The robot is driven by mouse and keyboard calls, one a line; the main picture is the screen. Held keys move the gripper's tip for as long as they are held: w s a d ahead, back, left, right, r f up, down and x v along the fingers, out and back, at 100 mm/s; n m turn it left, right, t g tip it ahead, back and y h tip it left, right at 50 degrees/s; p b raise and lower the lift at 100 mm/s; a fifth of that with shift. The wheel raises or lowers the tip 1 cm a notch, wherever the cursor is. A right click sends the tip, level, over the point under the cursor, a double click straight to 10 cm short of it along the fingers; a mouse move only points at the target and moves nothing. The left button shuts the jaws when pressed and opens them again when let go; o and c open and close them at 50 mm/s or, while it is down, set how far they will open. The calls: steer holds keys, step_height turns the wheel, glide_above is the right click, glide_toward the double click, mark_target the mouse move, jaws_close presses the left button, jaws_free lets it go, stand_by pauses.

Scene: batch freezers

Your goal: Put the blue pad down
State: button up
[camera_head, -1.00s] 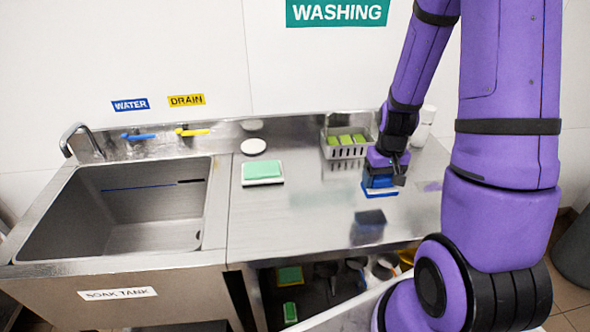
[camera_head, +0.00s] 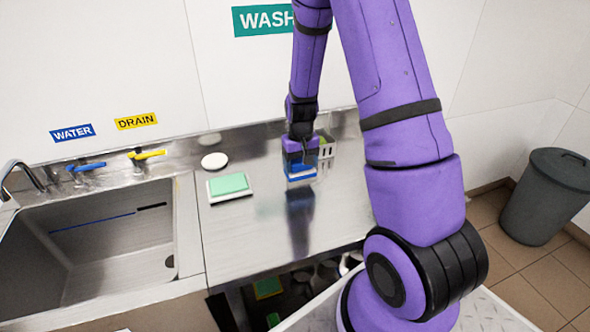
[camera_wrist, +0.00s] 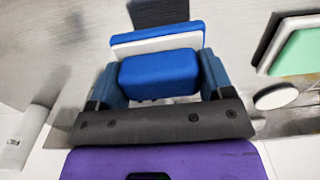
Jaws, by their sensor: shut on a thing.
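The blue pad (camera_head: 301,174) is in my gripper over the steel counter (camera_head: 250,228), in front of the wire caddy. In the wrist view the pad (camera_wrist: 158,38) shows a blue face, a white layer and a blue block-shaped grip (camera_wrist: 160,75). My gripper (camera_head: 301,158) is shut on that grip; its fingers flank it in the wrist view (camera_wrist: 160,80). The pad looks roughly level. A dark reflection lies on the counter below it. I cannot tell whether it is just clear of the steel.
A green pad on a white base (camera_head: 229,186) and a white disc (camera_head: 214,161) lie to the left. The caddy (camera_head: 326,150) stands close behind, partly hidden. The sink (camera_head: 95,235) is further left. Counter in front of the pad is clear. A bin (camera_head: 546,195) stands right.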

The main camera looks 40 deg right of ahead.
mark_target(295, 169)
steer(key=shift+w+a+f, duration=0.1)
steer(key=shift+w, duration=0.85)
steer(key=shift+w+f, duration=0.2)
steer(key=shift+f, duration=1.55)
steer(key=shift+f, duration=0.1)
steer(key=o, duration=1.2)
